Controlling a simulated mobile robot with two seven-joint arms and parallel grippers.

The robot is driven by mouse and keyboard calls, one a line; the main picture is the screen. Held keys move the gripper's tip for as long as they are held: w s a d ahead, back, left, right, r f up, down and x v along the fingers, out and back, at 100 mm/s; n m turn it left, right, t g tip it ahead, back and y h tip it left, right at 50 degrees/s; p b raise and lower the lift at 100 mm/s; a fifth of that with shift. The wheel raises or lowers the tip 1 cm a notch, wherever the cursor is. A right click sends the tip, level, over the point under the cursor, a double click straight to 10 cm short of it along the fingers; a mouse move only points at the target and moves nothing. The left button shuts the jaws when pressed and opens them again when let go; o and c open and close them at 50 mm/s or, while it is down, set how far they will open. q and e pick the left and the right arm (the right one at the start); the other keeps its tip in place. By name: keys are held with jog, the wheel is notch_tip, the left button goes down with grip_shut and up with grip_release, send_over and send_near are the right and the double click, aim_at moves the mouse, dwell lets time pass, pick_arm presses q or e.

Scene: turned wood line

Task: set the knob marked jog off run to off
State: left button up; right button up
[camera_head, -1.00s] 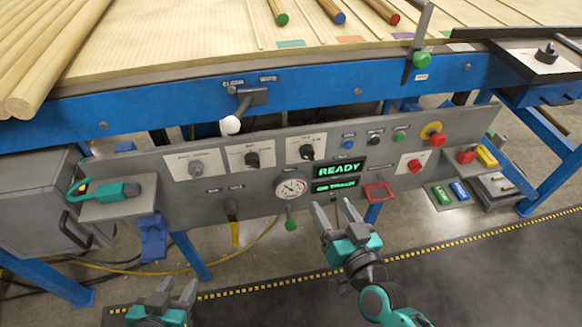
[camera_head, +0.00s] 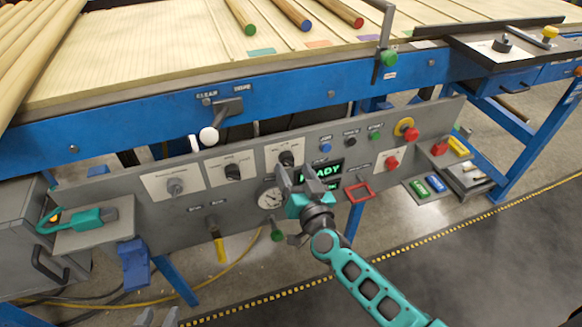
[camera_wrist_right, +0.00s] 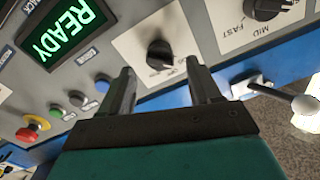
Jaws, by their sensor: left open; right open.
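A black knob on a white plate (camera_wrist_right: 142,32) sits just beyond and between the fingertips of my right gripper (camera_wrist_right: 157,72) in the right wrist view. Its small lettering is mostly hidden or too small to read; it may be the jog off run knob (camera_wrist_right: 160,54). In the head view this knob (camera_head: 286,159) is the rightmost of three plate knobs, left of the green READY display (camera_head: 327,171). My right gripper (camera_head: 297,172) is open and empty in front of the panel, apart from the knob. My left gripper (camera_head: 157,316) is open, low at the bottom edge, partly cut off.
A second black knob (camera_head: 232,172), marked MID and FAST in the wrist view, and a grey knob (camera_head: 175,187) are to the left. A gauge (camera_head: 271,198) sits below. A white ball lever (camera_head: 209,136) sticks out above. A red emergency button (camera_head: 410,133) is at right.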

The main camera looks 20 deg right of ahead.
aim_at(287, 161)
jog(key=shift+w+a, duration=0.1)
jog(key=shift+w, duration=1.3)
jog(key=c, duration=1)
